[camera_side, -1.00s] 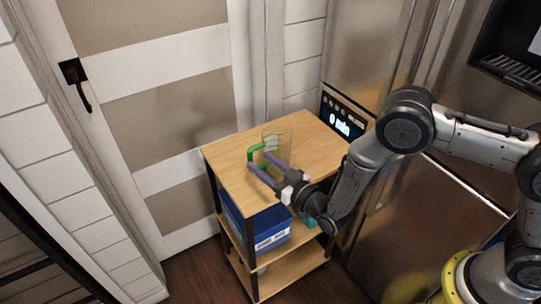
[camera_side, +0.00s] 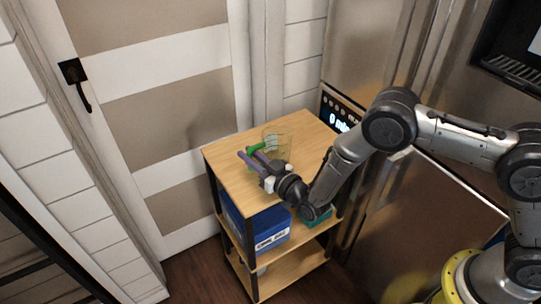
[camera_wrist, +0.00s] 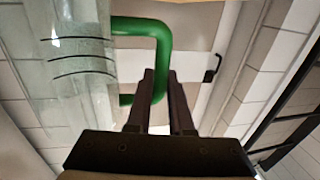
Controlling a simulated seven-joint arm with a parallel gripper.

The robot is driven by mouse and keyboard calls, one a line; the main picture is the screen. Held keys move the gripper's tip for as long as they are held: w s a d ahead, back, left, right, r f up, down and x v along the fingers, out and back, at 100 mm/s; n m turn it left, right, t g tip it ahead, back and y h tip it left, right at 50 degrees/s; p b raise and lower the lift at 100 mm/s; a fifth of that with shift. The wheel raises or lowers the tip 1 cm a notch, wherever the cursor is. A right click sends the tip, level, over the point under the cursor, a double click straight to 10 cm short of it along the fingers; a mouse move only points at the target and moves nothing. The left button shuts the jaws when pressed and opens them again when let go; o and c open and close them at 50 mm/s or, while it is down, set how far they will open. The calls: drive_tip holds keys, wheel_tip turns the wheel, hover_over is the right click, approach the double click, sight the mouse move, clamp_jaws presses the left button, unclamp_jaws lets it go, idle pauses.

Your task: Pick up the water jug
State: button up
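The water jug (camera_side: 284,142) is clear, with dark level lines and a green handle (camera_wrist: 140,27). It is on or just above the wooden top of the shelf cart; I cannot tell which. In the side view my gripper (camera_side: 246,152) reaches across the jug's handle side, its fingers close together with green showing by them. In the wrist view my gripper (camera_wrist: 162,76) has its two dark fingers on either side of the handle's upright bar, with little gap left. The jug body (camera_wrist: 80,60) is left of the fingers. The lower part of the handle is partly hidden by the left finger.
The cart's wooden top (camera_side: 228,160) is otherwise mostly bare. A blue box (camera_side: 268,232) and a teal item (camera_side: 318,218) are on the shelf below. A display panel (camera_side: 340,118) is behind the cart's right end. A door (camera_side: 160,110) stands behind at left.

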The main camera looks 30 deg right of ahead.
drive_tip(key=shift+r, duration=0.15)
clamp_jaws()
drive_tip(key=shift+r, duration=0.25)
wheel_tip(320, 180, up, 2)
drive_tip(key=shift+r, duration=0.15)
drive_tip(key=s+d+r, duration=0.5)
drive_tip(key=s+r, duration=0.5)
drive_tip(key=s, duration=0.3)
drive_tip(key=shift+s+f, duration=0.1)
